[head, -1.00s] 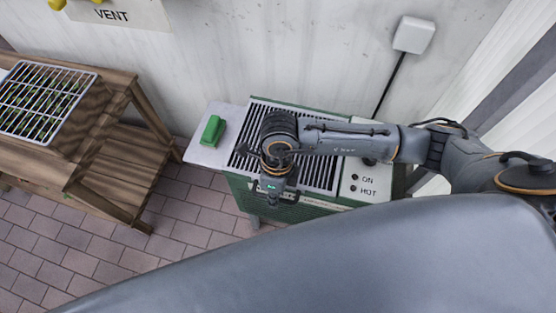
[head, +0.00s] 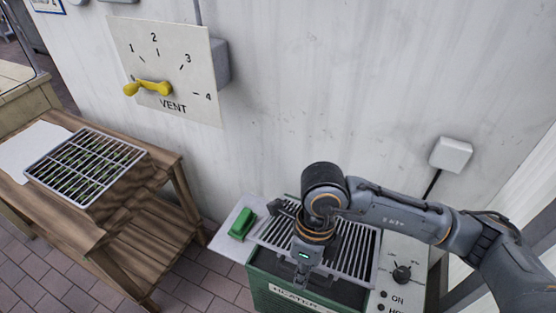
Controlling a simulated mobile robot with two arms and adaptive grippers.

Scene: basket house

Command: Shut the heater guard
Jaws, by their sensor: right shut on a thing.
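The green heater (head: 262,284) stands against the wall at the lower right, with a HEATER label on its front. Its guard, a pale slatted grille (head: 358,256), sits over the top. A dark gap shows between the grille's front edge and the heater's front rim, so the guard is not flush there; I cannot tell if it is tilted or slid. My right gripper (head: 301,279) points down at the guard's front and is shut on it; its fingertips are mostly hidden. My left gripper is out of view.
A green block (head: 242,223) lies on the pale side shelf left of the grille. A black knob (head: 401,273) is on the heater's right panel. A yellow VENT lever (head: 148,88) is on the wall.

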